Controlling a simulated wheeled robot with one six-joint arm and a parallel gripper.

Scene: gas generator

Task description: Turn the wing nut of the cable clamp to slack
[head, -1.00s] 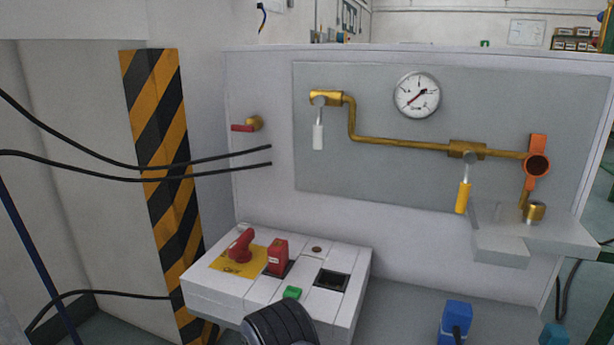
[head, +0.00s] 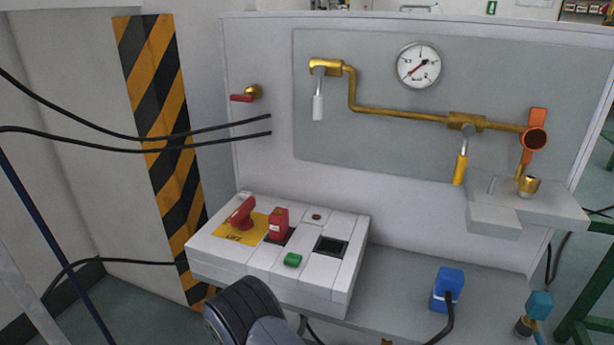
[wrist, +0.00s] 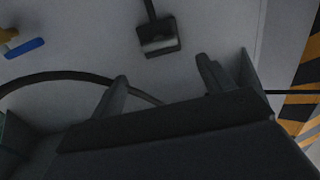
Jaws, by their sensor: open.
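I cannot make out a wing nut in either view. In the wrist view a dark grey block (wrist: 158,40) with a black strand running up from it sits on a pale surface; I cannot tell whether it is the cable clamp. My gripper (wrist: 163,86) is open and empty, its two dark fingers apart below that block in the picture. A black cable (wrist: 60,76) curves behind the fingers. In the head view my dark arm link shows at the bottom edge, and the gripper is out of sight.
A control box (head: 270,250) carries a red rotary switch (head: 242,214) and a green button (head: 292,260). A blue plug (head: 448,285) stands right of it. Brass pipework (head: 400,113) and a gauge (head: 419,65) are on the panel. Black cables (head: 200,146) cross the left side.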

